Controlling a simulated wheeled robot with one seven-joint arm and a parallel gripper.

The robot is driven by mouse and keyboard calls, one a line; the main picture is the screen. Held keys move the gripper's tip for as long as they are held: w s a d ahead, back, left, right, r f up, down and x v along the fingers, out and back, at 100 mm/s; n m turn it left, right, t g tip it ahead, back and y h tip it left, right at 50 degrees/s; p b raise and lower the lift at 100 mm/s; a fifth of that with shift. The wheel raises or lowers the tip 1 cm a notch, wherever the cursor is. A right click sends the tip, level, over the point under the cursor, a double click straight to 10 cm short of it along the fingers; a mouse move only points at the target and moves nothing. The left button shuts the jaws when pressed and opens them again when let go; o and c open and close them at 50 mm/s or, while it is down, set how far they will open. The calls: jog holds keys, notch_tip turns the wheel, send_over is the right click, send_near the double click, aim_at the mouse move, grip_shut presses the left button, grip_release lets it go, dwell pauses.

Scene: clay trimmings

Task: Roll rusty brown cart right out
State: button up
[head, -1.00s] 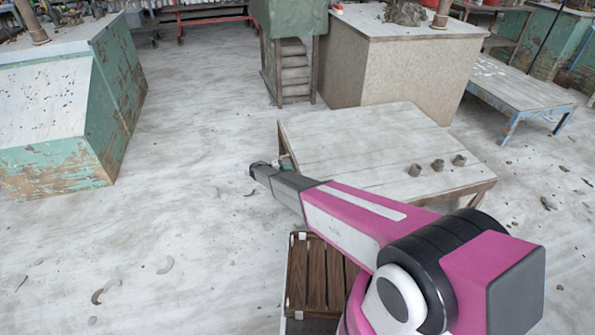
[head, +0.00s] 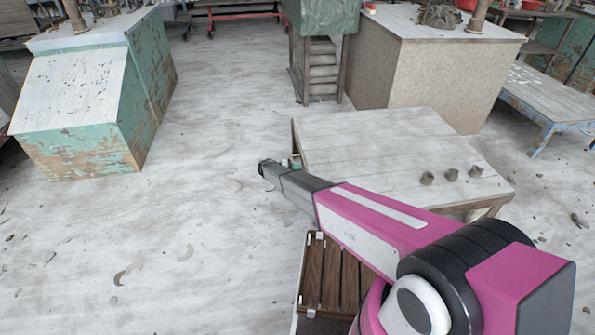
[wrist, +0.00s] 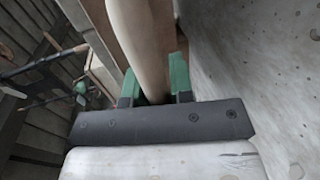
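I cannot pick out a rusty brown cart for certain; a red wheeled frame (head: 240,14) shows at the far back. My gripper (head: 265,168) is low beside the left edge of a pale plank table (head: 380,140). In the wrist view its two green fingers (wrist: 157,78) are apart, with a pale rounded bar (wrist: 145,40) between them. The bar nearly fills the gap; whether both fingers press on it is unclear. What the bar belongs to is hidden in the head view.
Several small cups (head: 450,174) stand on the table. A green cabinet (head: 85,150) is at left, a beige block (head: 430,70) and a small shelf unit (head: 320,70) are behind, and a low blue bench (head: 550,105) is at right. The floor at left is open, with scattered trimmings.

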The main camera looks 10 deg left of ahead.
jog(key=shift+o, duration=1.4)
jog(key=v, duration=1.1)
jog(key=shift+f, duration=0.1)
